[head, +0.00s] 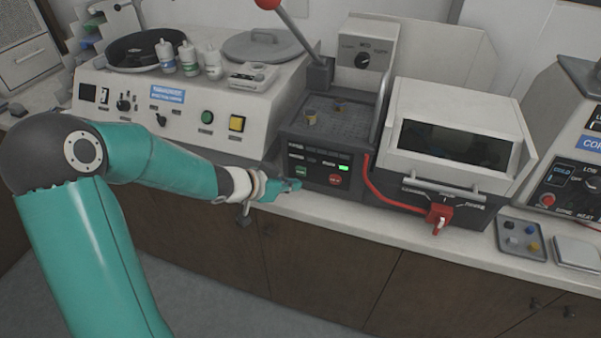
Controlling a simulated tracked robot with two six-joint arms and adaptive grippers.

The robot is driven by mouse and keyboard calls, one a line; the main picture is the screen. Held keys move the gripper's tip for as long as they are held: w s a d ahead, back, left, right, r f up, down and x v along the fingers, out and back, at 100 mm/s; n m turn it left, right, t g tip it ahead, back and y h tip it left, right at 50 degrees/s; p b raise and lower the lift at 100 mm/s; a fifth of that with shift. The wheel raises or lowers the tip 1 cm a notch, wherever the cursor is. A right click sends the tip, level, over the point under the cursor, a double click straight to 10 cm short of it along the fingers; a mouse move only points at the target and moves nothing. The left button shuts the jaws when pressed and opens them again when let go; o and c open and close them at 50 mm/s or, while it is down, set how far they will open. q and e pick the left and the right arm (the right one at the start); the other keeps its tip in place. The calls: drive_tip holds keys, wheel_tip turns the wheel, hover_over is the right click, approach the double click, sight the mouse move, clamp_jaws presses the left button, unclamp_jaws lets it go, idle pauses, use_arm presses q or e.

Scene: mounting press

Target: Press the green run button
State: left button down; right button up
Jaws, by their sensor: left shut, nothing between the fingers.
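The small green button (300,171) is on the dark front panel of the mounting press (318,165), left of a red button (335,180). My left gripper (297,185) is shut and empty, its fingertips just below the green button in the picture. I cannot tell whether they touch the panel. A small green light (344,168) is lit at the panel's upper right. My right gripper is not in view.
A white grinder (180,130) with bottles on top and its own green button (207,117) stands at the left. Right of the press is a windowed white box (455,112) with a red-handled lever (437,216). A tray (522,240) lies further right on the white counter.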

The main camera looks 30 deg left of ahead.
use_arm(q)
drive_tip(key=s, duration=0.2)
drive_tip(key=s+d, duration=0.1)
drive_tip(key=shift+s, duration=0.35)
idle(0.6)
drive_tip(key=s+d+f+n+g+h, duration=0.1)
drive_tip(key=s+d+f+g, duration=0.2)
drive_tip(key=d+f, duration=0.55)
drive_tip(key=s+d+f+n+g+h, duration=0.1)
drive_tip(key=s+d+f+g+h, duration=0.15)
drive_tip(key=d+f, duration=0.6)
drive_tip(key=s+d+f+n+g+y, duration=0.2)
drive_tip(key=s+f+n+g+y, duration=0.1)
drive_tip(key=s+f, duration=0.7)
drive_tip(key=shift+s+g, duration=0.55)
drive_tip(key=shift+s, duration=0.65)
